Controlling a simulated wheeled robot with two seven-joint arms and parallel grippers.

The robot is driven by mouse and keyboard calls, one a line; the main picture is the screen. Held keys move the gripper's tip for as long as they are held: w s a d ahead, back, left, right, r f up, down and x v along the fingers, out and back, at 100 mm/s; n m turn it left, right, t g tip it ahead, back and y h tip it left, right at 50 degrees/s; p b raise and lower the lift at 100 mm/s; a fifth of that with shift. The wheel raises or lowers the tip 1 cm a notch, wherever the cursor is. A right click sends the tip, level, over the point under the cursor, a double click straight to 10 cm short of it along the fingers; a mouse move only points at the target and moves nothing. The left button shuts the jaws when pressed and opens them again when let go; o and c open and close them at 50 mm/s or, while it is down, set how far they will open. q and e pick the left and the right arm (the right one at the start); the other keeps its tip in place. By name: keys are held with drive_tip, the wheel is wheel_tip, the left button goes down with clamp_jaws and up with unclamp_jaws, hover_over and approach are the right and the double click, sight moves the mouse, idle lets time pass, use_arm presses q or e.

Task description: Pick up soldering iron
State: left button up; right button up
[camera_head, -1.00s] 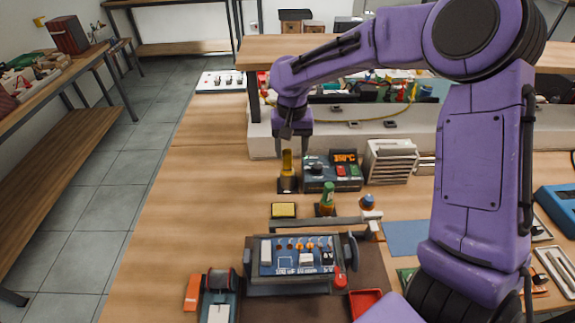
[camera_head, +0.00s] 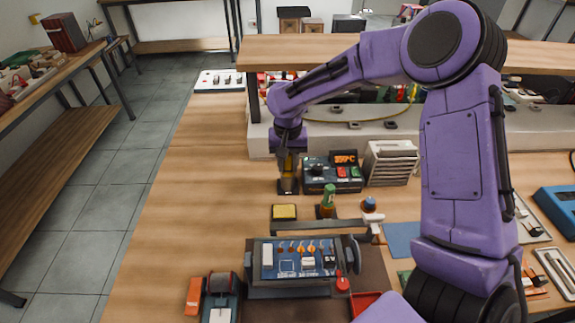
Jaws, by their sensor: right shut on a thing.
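The soldering iron (camera_head: 288,164) stands upright in its dark stand (camera_head: 288,186), behind the middle of the workbench. Only its amber-brown lower part shows below my gripper; its upper end is hidden. My right gripper (camera_head: 287,158) comes down from above and is shut on the iron, which still sits in the stand. The soldering station (camera_head: 331,172), a dark box with a lit orange display, stands just to the right. My left gripper is not in view.
A yellow sponge (camera_head: 284,212), a green-topped bottle (camera_head: 328,200) and a circuit board in a holder (camera_head: 297,258) lie nearer. A grey vented box (camera_head: 390,163) stands right of the station. A raised shelf (camera_head: 330,50) runs behind. Bench left of the stand is clear.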

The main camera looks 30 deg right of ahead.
wheel_tip(320, 180, up, 4)
drive_tip(key=p, duration=0.6)
drive_tip(key=shift+r+p, duration=0.25)
drive_tip(key=shift+p, duration=0.05)
drive_tip(key=s+a+r+p, duration=0.1)
drive_tip(key=r+p, duration=0.1)
drive_tip(key=s+a+r+p, duration=0.1)
drive_tip(key=r+p, duration=0.1)
drive_tip(key=p, duration=0.1)
drive_tip(key=s+a+r+p, duration=0.1)
drive_tip(key=s+r+p, duration=0.1)
drive_tip(key=p, duration=0.1)
drive_tip(key=shift+a+r, duration=0.1)
drive_tip(key=shift+a, duration=0.1)
clamp_jaws()
drive_tip(key=s+a+r, duration=0.2)
drive_tip(key=s+a, duration=0.3)
drive_tip(key=s, duration=0.1)
drive_tip(key=shift+s+a+p, duration=0.2)
drive_tip(key=shift+a+p, duration=0.2)
drive_tip(key=shift+p, duration=0.05)
